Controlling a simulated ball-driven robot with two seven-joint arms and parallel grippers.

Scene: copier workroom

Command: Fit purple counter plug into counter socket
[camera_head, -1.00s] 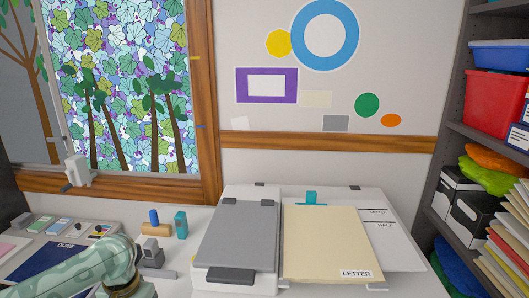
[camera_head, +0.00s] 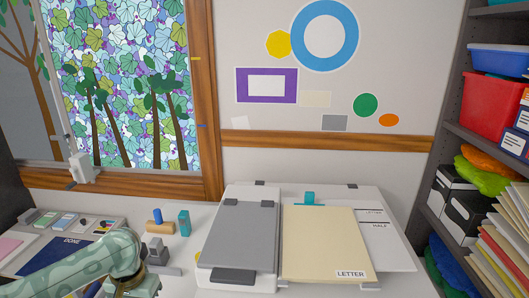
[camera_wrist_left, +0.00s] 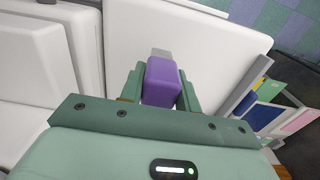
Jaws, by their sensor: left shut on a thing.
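The purple counter plug (camera_wrist_left: 162,82) is held between the two green fingers of my left gripper (camera_wrist_left: 160,88) in the left wrist view. A grey tip (camera_wrist_left: 161,53) shows at its far end, with a white surface beyond it. In the head view my left arm comes in at the lower left, and its gripper and the plug are out of the picture below. I cannot make out the counter socket for certain in either view. My right gripper is not in view.
A copier with a grey lid (camera_head: 240,235) stands mid-counter, a cream LETTER folder (camera_head: 325,242) to its right. A grey block-like device (camera_head: 157,250), a wooden block with a blue peg (camera_head: 160,228) and a teal block (camera_head: 184,222) stand left of it. Shelves (camera_head: 450,150) line the right.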

